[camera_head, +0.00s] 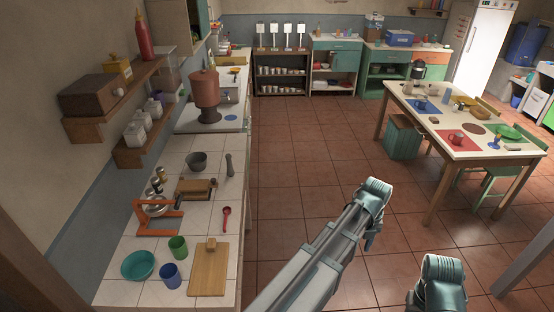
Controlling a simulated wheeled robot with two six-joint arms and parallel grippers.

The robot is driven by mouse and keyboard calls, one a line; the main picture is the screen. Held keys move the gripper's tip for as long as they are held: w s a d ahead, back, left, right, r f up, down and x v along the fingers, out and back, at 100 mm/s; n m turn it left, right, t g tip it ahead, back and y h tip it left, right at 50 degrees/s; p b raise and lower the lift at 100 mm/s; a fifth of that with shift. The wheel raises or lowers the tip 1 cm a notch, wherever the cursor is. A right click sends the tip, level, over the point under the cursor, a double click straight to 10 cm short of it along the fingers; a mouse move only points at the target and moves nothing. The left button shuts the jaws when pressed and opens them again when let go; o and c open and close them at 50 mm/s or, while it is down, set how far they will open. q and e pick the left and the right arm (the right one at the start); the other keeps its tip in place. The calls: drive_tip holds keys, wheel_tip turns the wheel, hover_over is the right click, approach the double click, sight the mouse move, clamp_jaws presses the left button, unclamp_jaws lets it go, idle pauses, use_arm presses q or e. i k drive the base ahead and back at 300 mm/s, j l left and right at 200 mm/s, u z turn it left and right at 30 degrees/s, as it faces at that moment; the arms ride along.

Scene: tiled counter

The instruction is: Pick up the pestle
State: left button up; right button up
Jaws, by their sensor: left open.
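The pestle (229,165) is a small grey-green rod standing upright on the white tiled counter. It is just right of a dark grey mortar (196,162), apart from it and near the counter's right edge. My left gripper (369,239) is small and partly hidden at the end of my grey-teal arm. It hangs over the floor, well to the right of the counter and far from the pestle. It is open, with nothing seen in it. My right arm shows only as a teal part at the lower right; its gripper is not in view.
Around the pestle are a wooden-topped box (197,189) and a red spoon (226,217). A cutting board (209,269), a green cup (178,246) and an orange stand (158,221) are nearer. A brown pot (205,92) stands farther back. Shelves hang on the left wall.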

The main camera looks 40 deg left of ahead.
sight(230, 172)
drive_tip(key=i+l, duration=0.1)
drive_tip(key=i, duration=0.4)
drive_tip(key=i+l+z, duration=0.1)
drive_tip(key=i, duration=0.35)
drive_tip(key=i+u, duration=0.75)
drive_tip(key=i+l+u, duration=0.2)
drive_tip(key=i+u, duration=0.15)
drive_tip(key=i+j+u, duration=0.2)
drive_tip(key=u, duration=0.2)
drive_tip(key=i+j+u, duration=0.1)
drive_tip(key=i+u, duration=0.55)
drive_tip(key=u, duration=0.15)
drive_tip(key=i+u, duration=0.4)
drive_tip(key=k, duration=0.1)
